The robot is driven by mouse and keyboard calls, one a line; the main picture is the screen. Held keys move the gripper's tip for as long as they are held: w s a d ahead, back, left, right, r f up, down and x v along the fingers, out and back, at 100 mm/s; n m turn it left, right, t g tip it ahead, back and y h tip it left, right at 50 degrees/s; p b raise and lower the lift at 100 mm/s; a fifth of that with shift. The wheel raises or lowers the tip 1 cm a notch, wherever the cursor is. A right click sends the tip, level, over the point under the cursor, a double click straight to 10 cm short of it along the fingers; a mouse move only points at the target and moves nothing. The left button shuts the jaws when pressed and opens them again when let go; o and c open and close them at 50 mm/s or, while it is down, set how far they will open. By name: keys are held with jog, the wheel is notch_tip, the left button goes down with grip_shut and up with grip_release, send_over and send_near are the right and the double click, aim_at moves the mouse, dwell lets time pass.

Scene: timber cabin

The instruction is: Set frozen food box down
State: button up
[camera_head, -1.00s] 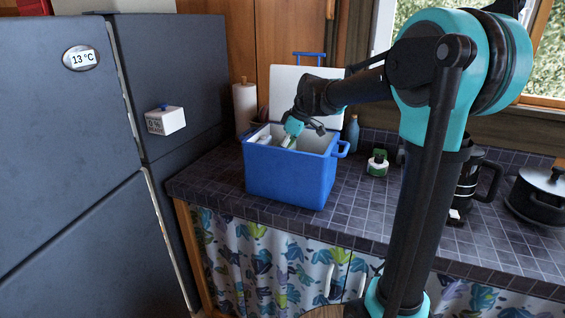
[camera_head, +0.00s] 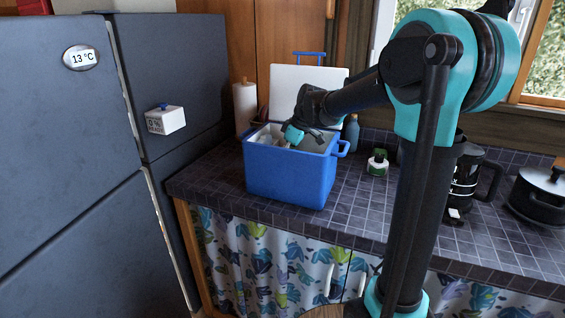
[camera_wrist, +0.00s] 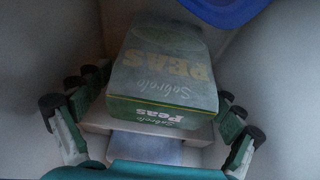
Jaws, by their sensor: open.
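The frozen food box, a green and pale peas box (camera_wrist: 165,65), lies inside the blue cooler (camera_head: 288,178) on the counter. My gripper (camera_head: 296,134) reaches down through the cooler's open top. In the wrist view my gripper (camera_wrist: 160,95) is open, with one finger on each side of the peas box and visible gaps between. The box appears to rest on a beige item (camera_wrist: 100,122), with a grey-blue surface (camera_wrist: 145,148) nearer the wrist. The box's underside is hidden.
The cooler's white lid (camera_head: 300,92) stands open behind it. A fridge (camera_head: 70,170) fills the left. The counter in front of the bottle is clear.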

jog(key=v, duration=1.2)
jog(key=shift+r, duration=0.15)
dwell(0.7)
